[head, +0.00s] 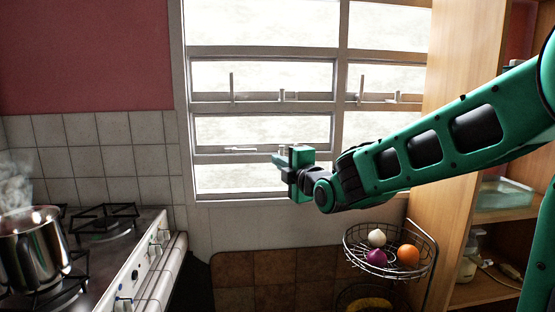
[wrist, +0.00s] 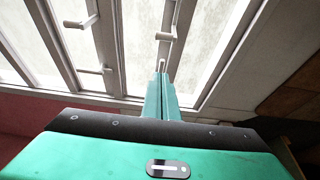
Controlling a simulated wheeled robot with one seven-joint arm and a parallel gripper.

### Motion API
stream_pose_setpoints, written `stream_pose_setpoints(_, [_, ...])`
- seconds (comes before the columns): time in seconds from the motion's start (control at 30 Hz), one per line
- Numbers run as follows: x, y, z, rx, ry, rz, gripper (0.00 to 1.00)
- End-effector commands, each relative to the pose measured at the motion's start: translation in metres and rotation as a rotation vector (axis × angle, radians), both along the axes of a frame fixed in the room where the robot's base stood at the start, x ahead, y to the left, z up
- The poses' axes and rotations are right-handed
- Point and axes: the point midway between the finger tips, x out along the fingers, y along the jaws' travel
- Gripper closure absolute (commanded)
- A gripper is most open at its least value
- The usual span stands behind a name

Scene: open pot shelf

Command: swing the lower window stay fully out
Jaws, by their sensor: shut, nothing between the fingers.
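The window (head: 262,123) has several horizontal bars with small metal fittings. On the lower bar, a thin pale stay (head: 240,149) lies nearly flat along the bar, left of my gripper. My gripper (head: 277,158) is at the lower bar, its green fingers closed together and empty, pointing left. A small peg (head: 283,147) shows just above the fingers. In the wrist view, the shut fingertips (wrist: 162,77) end close to a small pale fitting (wrist: 162,65) on a frame bar; I cannot tell whether they touch. My gripper body hides part of the window's lower right.
Upper stays stand upright on the bar above, one left (head: 231,86) and one right (head: 360,82). A steaming pot (head: 32,247) is on the stove at left. A wire basket (head: 357,264) with vegetables and fruit hangs below my arm. Wooden shelves (head: 465,110) stand at right.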

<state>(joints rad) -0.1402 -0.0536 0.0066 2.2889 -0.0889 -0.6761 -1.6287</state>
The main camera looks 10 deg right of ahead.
Motion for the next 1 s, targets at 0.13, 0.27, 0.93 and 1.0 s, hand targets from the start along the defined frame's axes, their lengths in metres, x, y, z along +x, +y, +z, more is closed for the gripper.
stream_pose_setpoints(0.13, [0.015,0.003,-0.001,0.0,0.002,0.0,1.0])
stream_pose_setpoints(0.27, [0.037,0.008,-0.001,0.0,0.001,0.0,1.0])
stream_pose_setpoints(0.93, [0.091,-0.016,0.0,0.001,0.001,-0.001,1.0])
stream_pose_setpoints(1.0, [0.091,-0.018,0.0,0.001,0.001,-0.001,1.0])
